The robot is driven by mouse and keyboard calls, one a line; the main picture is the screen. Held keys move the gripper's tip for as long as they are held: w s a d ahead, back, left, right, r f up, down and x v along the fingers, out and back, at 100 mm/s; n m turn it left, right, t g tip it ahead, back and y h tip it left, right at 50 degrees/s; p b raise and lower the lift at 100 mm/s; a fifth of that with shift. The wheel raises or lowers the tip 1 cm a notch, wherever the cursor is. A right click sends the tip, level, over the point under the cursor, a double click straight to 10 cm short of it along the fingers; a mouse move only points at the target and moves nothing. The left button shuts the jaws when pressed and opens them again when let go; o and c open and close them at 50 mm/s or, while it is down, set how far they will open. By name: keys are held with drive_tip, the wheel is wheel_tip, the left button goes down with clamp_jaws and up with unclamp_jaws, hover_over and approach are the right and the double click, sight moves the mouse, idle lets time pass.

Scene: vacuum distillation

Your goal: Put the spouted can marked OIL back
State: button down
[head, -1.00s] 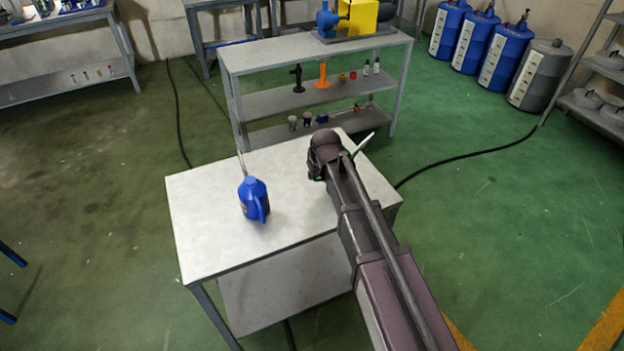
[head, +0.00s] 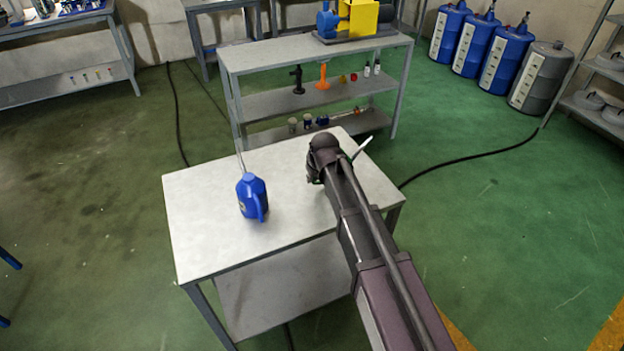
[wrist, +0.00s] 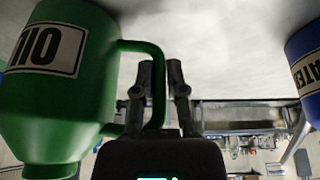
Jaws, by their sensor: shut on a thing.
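The green can marked OIL (wrist: 55,80) fills the left of the wrist view, its label upside down there. My gripper (wrist: 163,70) is shut on its handle (wrist: 155,95). In the head view my arm hides most of the can; only its pale spout (head: 363,147) shows clearly, past the right of my wrist. The can is over the right part of the white table (head: 215,205). Its base is close to the tabletop; I cannot tell whether it touches.
A blue spouted can (head: 252,197) stands on the table to the left; its WATER label shows partly in the wrist view (wrist: 305,65). Behind is a shelf unit (head: 270,102) with small items and a yellow-blue machine (head: 350,18). The tabletop between the cans is clear.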

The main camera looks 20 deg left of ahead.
drive_tip(key=shift+f, duration=0.1)
drive_tip(key=c, duration=0.7)
unclamp_jaws()
drive_tip(key=shift+r, duration=0.2)
drive_tip(key=p+v, duration=1.1)
drive_tip(key=v, duration=0.1)
drive_tip(key=shift+d, duration=0.1)
idle(0.9)
drive_tip(key=s+d+m+g+h, duration=0.1)
drive_tip(key=s+d+m, duration=0.1)
drive_tip(key=d, duration=1.3)
drive_tip(key=s+d+f+m+g+h, duration=0.1)
drive_tip(key=s+d+m, duration=0.2)
drive_tip(key=d, duration=1.2)
drive_tip(key=s+d+m+g+h, duration=0.1)
drive_tip(key=d+m, duration=0.4)
drive_tip(key=d, duration=1)
drive_tip(key=shift+s+f, duration=0.25)
drive_tip(key=shift+s, duration=0.55)
